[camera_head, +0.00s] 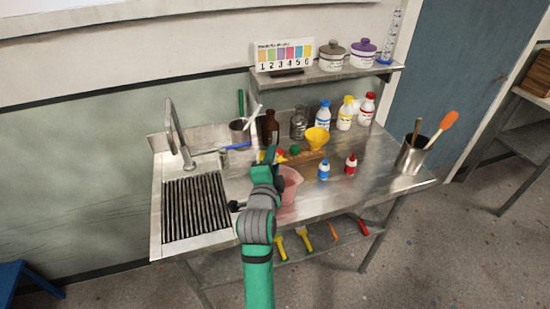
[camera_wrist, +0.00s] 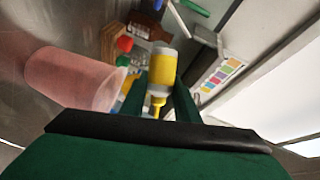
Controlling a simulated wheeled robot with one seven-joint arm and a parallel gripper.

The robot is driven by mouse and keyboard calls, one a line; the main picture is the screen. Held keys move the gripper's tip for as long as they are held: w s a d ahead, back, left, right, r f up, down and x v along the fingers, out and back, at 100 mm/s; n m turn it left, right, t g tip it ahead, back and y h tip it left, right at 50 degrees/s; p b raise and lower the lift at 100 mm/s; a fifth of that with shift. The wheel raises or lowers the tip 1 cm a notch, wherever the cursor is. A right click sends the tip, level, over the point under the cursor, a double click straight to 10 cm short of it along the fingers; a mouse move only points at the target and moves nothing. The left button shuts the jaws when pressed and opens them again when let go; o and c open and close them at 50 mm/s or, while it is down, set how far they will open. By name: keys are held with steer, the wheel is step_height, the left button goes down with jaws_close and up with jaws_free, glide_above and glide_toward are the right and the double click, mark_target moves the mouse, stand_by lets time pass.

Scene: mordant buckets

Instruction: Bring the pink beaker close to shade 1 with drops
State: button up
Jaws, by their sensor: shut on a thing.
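My gripper (camera_wrist: 160,100) is shut on a small dropper bottle (camera_wrist: 162,62) with a clear body and a yellow band and tip. Its tip points to the lower edge of the wrist view; the head view hides most of it behind my arm. The pink beaker (camera_head: 291,186) stands on the steel table just right of my gripper (camera_head: 270,155) in the head view, partly hidden by my arm. It also shows at the left of the wrist view (camera_wrist: 70,78), apart from the bottle. The shade card (camera_head: 285,54), numbered 1 to 6, stands on the wall shelf.
Blue (camera_head: 323,170) and red (camera_head: 351,166) dropper bottles stand right of the beaker. Behind are a yellow funnel (camera_head: 317,138), larger bottles (camera_head: 345,114) and a sink tap (camera_head: 176,135). A steel pot (camera_head: 411,157) with utensils stands at the right. The table's front right is clear.

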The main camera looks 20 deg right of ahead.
steer(key=m, duration=0.1)
steer(key=m+t, duration=0.1)
steer(key=m, duration=0.1)
steer(key=m+t+h, duration=0.1)
steer(key=m, duration=0.1)
steer(key=shift+w+a+f, duration=0.1)
steer(key=shift+w+a, duration=0.05)
steer(key=shift+a, duration=0.1)
steer(key=shift+s+d+r+m+t+h, duration=0.1)
steer(key=shift+r+m+t+h, duration=0.2)
steer(key=shift+m, duration=0.7)
steer(key=shift+s+d+r+m+t+h, duration=0.15)
steer(key=shift+m+h, duration=0.2)
steer(key=shift+m, duration=0.65)
steer(key=shift+s+d+r+m+t+h, duration=0.1)
steer(key=shift+m+h, duration=0.25)
steer(key=shift+m, duration=0.65)
